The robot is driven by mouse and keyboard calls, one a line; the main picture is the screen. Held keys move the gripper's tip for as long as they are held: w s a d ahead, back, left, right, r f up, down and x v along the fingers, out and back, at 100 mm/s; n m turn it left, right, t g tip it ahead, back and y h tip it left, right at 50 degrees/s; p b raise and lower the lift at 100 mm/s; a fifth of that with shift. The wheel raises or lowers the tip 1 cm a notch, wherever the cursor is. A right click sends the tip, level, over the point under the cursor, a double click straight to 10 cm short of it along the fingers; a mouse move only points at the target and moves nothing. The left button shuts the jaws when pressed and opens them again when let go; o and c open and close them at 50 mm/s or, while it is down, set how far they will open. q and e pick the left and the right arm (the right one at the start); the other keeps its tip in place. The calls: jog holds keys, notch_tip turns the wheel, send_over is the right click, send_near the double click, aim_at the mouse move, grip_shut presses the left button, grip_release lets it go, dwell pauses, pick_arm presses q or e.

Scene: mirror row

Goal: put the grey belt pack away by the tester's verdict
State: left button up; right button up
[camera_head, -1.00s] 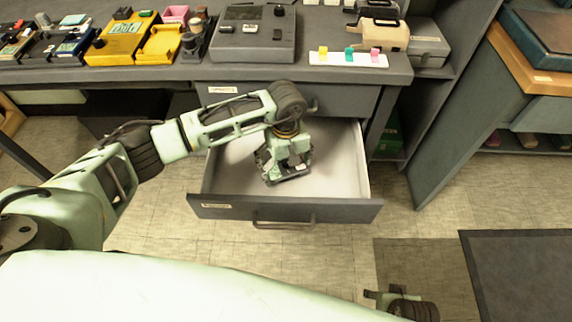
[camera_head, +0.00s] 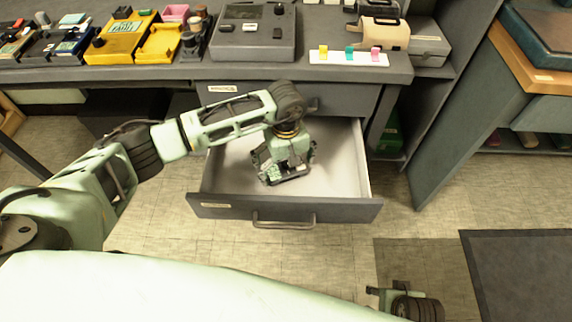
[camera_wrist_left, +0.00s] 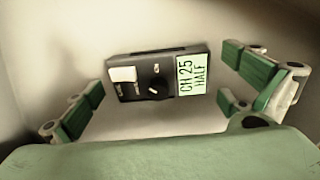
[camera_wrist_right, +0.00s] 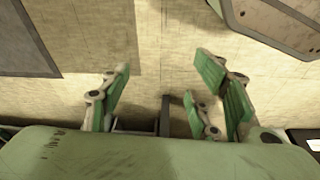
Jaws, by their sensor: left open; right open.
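The grey belt pack (camera_wrist_left: 157,80) shows in the left wrist view. It has a dark body, a knob, a white patch and a pale green label reading "CH 25 HALF". It lies inside the open drawer (camera_head: 340,170), between the spread fingers of my left gripper (camera_head: 287,176) and apart from them. The gripper points down into the drawer; in the head view it hides most of the pack. My right gripper (camera_wrist_right: 160,85) is open and empty above the floor, at the bottom of the head view. The likely tester (camera_head: 255,32) is a grey box on the desk; its reading is not legible.
A white strip with coloured tabs (camera_head: 348,58) lies right of the tester. Yellow trays (camera_head: 122,42) and several small devices stand on the left of the desk. A shut drawer (camera_head: 345,99) is above the open one. Floor (camera_head: 400,215) is clear at right.

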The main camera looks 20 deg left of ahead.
pick_arm(q)
jog(key=shift+r, duration=0.1)
jog(key=shift+r+p, duration=0.6)
jog(key=shift+p, duration=0.15)
notch_tip(320, 180, up, 12)
jog(key=shift+p, duration=0.45)
pick_arm(e)
jog(key=s+f, duration=0.3)
jog(key=f, duration=0.4)
jog(key=shift+d+f+g, duration=0.15)
jog(key=shift+f+g, duration=0.15)
jog(key=shift+f, duration=0.1)
pick_arm(q)
jog(key=shift+f, duration=0.15)
pick_arm(e)
jog(key=shift+s, duration=0.1)
